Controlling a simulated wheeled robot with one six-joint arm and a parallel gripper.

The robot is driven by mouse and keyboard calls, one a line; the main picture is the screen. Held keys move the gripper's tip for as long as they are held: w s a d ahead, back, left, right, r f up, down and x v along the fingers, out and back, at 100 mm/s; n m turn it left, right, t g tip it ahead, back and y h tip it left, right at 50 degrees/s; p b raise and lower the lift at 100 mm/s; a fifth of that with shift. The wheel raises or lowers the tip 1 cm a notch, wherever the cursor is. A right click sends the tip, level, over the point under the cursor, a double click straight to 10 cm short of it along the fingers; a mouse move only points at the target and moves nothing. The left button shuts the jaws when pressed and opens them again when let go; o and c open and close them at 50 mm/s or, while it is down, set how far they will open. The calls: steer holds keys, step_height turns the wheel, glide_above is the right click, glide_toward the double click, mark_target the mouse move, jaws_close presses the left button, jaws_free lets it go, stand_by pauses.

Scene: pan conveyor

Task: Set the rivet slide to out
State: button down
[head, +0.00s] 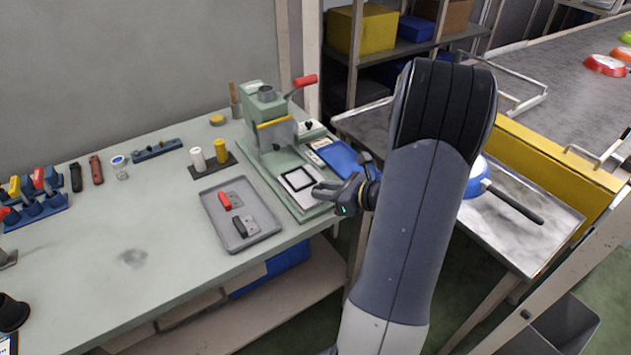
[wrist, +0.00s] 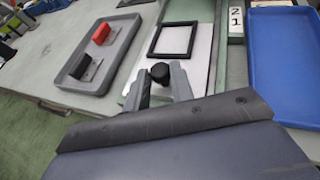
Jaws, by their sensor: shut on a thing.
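The rivet slide (head: 296,180) is a pale plate with a black square frame on it. It lies on the green base in front of the green press (head: 268,115), clear of the press head. The slide also shows in the wrist view (wrist: 196,42), with a round black knob (wrist: 160,72) at its near end. My gripper (head: 325,190) is at that near end. In the wrist view its two grey fingers (wrist: 161,83) are closed around the knob. The fingers hide the lower part of the knob.
A grey tray (head: 265,234) with a red-topped and a black-topped part lies left of the slide. A blue tray (head: 342,158) lies to its right. The press has a red-handled lever (head: 305,81). A pan (head: 476,182) stands on the metal table beyond my arm.

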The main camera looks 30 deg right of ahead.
steer(key=shift+s+f, duration=0.1)
steer(key=shift+s, duration=0.15)
steer(key=c, duration=1.3)
jaws_free()
steer(key=shift+s, duration=0.1)
steer(key=shift+o, duration=0.2)
steer(key=v, duration=1.1)
steer(key=x, duration=1.1)
steer(key=shift+w+a, duration=0.1)
steer(key=shift+w, duration=0.8)
